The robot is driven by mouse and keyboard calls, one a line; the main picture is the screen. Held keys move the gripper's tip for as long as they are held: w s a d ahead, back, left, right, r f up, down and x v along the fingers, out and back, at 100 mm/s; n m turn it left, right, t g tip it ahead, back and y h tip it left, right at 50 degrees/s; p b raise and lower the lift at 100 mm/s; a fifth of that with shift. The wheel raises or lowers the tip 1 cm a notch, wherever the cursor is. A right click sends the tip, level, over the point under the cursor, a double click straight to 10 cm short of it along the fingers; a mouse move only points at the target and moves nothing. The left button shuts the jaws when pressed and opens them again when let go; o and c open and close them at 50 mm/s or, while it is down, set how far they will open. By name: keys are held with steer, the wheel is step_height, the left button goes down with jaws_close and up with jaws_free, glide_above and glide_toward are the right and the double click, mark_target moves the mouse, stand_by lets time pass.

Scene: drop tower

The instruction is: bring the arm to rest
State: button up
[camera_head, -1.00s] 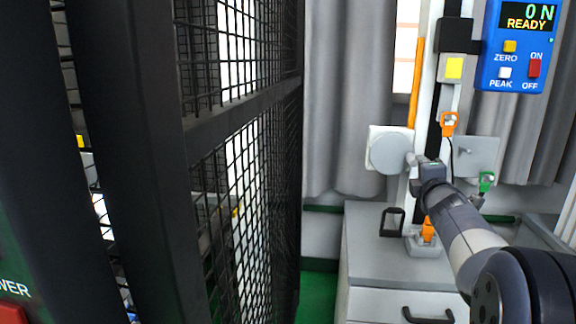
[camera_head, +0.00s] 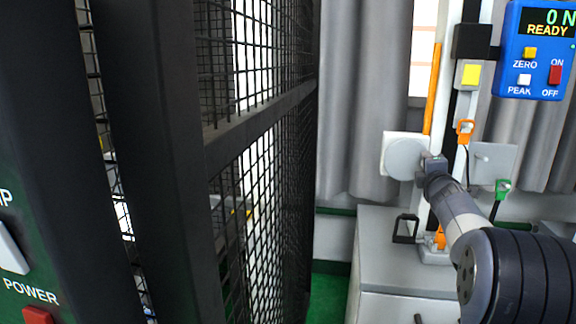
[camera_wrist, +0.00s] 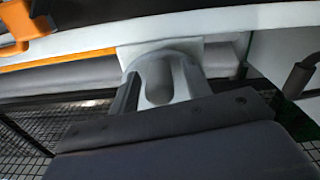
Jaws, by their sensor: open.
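My arm reaches in from the lower right of the head view to the drop tower (camera_head: 470,110). My gripper (camera_head: 428,163) is at its far end, beside the tower's column and next to the round grey disc on a white plate (camera_head: 405,158). In the wrist view my gripper (camera_wrist: 160,85) shows two dark fingers standing apart, with a pale rounded part with a slot (camera_wrist: 158,80) seen between them. I see nothing held. Whether the fingertips touch that part is not clear.
A black mesh guard (camera_head: 265,150) with thick posts fills the left. A grey cabinet (camera_head: 385,255) stands under the tower. A blue force display (camera_head: 540,50) reads 0 N, READY. Orange (camera_head: 465,128) and green (camera_head: 503,188) clips are close to the arm. Green floor shows between guard and cabinet.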

steer(key=s+a+b, duration=0.1)
steer(key=s+a, duration=0.1)
steer(key=s, duration=0.9)
steer(key=w, duration=0.3)
steer(key=w+d, duration=0.1)
steer(key=w, duration=0.3)
steer(key=w+d+p, duration=0.1)
steer(key=w, duration=0.3)
steer(key=m, duration=0.1)
steer(key=f+m, duration=0.1)
steer(key=m, duration=0.1)
steer(key=shift+a+f+m, duration=0.1)
steer(key=shift+f+m, duration=0.15)
steer(key=shift+m, duration=0.05)
steer(key=shift+p, duration=0.35)
